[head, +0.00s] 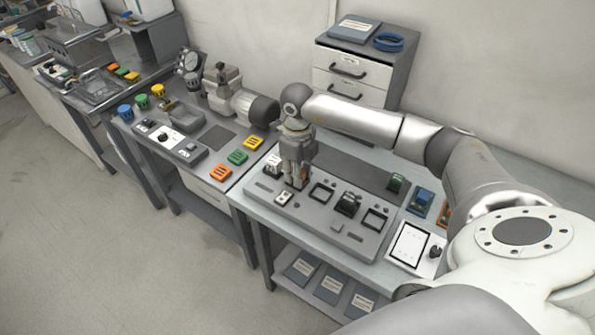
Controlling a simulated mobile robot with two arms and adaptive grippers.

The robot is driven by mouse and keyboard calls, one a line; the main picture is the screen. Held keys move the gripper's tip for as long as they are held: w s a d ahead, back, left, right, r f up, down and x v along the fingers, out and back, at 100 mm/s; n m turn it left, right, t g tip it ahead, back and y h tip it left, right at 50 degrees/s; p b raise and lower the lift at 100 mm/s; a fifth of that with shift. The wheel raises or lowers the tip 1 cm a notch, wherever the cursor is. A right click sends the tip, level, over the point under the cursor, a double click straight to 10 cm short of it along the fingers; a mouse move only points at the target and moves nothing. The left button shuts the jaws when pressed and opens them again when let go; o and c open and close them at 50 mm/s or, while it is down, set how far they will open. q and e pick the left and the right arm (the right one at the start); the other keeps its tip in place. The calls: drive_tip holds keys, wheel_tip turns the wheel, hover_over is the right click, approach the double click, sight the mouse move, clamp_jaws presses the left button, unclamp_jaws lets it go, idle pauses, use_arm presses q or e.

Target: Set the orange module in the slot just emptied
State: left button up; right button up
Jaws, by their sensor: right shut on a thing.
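My right gripper (297,183) points straight down over the left part of the grey slotted panel (340,242) on the near bench. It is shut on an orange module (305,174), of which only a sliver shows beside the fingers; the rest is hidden. I cannot tell whether the module touches the panel. To its right the panel has an empty square-framed slot (321,193), a dark module (347,204), and another empty square-framed slot (375,219). My left gripper is not in view.
Green (397,184) and blue (421,201) modules stand behind the panel, with another orange piece (444,214) partly behind my arm. A white tablet-like plate (409,244) lies right of the panel. A compressor (228,92) and coloured modules (238,157) occupy the left bench.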

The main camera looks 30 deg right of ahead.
drive_tip(key=shift+f, duration=0.15)
drive_tip(key=o, duration=1.1)
drive_tip(key=shift+o, duration=0.3)
drive_tip(key=shift+o, duration=1.4)
drive_tip(key=shift+r+p, duration=2.05)
drive_tip(key=shift+r, duration=1.5)
